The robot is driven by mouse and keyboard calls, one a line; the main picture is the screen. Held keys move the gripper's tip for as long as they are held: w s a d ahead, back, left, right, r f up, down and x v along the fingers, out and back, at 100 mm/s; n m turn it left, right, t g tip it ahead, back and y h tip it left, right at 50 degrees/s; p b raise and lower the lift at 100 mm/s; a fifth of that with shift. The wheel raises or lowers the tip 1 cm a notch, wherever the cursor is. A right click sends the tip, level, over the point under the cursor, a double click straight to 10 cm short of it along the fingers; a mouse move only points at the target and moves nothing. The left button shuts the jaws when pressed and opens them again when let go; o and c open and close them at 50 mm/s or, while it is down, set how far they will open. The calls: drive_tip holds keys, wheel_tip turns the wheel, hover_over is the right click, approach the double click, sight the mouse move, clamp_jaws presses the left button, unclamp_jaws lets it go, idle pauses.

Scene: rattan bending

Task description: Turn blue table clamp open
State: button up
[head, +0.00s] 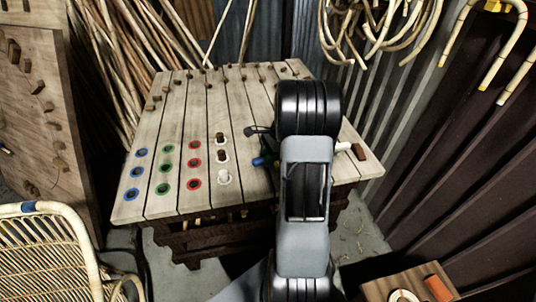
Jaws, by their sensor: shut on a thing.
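A small blue part (259,162), which looks like the end of the blue table clamp, shows just left of my arm over the slatted wooden table (165,115). A dark piece (262,134) lies just above it in the picture; I cannot tell if it belongs to the clamp. My grey and black arm stands in front and covers the rest of the clamp. My gripper is hidden behind the arm, so its hold and any contact with the clamp do not show. How far the clamp is turned cannot be told.
Blue (137,170), green (163,188) and red (194,162) ringed holes and wooden pegs (222,155) mark the table. A white handle with a brown end (357,151) lies right of my arm. A rattan chair (45,255) stands front left, a wooden box (405,283) front right.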

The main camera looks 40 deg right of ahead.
drive_tip(key=n+g+p, duration=0.1)
drive_tip(key=n, duration=0.1)
drive_tip(key=n+p, duration=0.1)
drive_tip(key=n, duration=0.1)
drive_tip(key=shift+w+r+n+g, duration=0.1)
drive_tip(key=shift+r+n+g, duration=0.05)
drive_tip(key=shift+n+g, duration=0.2)
drive_tip(key=n+g+p, duration=0.1)
drive_tip(key=n, duration=0.2)
drive_tip(key=shift+n+g, duration=0.25)
drive_tip(key=shift+n, duration=0.1)
drive_tip(key=n+g+h+p, duration=0.1)
drive_tip(key=n, duration=0.3)
drive_tip(key=shift+w+a, duration=0.1)
drive_tip(key=shift+n+g+h, duration=0.5)
drive_tip(key=shift+n+h, duration=0.2)
drive_tip(key=shift+n, duration=1)
drive_tip(key=o, duration=0.9)
drive_tip(key=v, duration=1.3)
drive_tip(key=shift+w+r+p, duration=0.2)
drive_tip(key=shift+r+p, duration=0.05)
drive_tip(key=shift+p, duration=0.1)
